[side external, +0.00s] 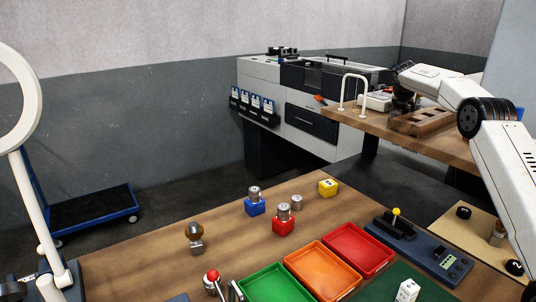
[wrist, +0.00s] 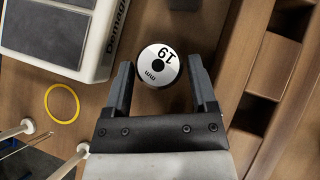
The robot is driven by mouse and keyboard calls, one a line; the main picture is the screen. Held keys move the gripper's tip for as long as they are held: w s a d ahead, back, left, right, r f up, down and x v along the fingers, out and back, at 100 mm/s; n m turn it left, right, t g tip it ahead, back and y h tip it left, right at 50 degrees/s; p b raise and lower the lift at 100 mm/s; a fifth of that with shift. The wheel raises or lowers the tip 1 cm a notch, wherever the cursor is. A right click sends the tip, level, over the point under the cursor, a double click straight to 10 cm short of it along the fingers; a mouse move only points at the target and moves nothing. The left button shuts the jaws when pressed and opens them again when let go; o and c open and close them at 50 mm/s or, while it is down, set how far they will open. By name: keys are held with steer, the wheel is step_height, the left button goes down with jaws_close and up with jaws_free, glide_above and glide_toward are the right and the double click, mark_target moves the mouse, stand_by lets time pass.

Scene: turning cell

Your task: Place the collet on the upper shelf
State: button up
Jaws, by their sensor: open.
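The collet (wrist: 152,72) shows in the wrist view as a round piece with a white face marked 19 mm and a dark centre hole. My gripper is open. In the side external view my gripper (side external: 404,104) is low over the far wooden bench (side external: 458,148), and I cannot make out the collet there.
A wooden rack with compartments (wrist: 272,65) lies right of my gripper. A white demagnetizer (wrist: 97,45), a yellow ring (wrist: 62,103) and white posts (wrist: 70,160) are to the left. The near table holds red (side external: 358,250), orange (side external: 322,270) and green (side external: 275,285) trays.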

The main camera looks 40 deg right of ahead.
steer(key=v, duration=1.1)
steer(key=shift+a+r, duration=0.15)
steer(key=shift+a, duration=0.05)
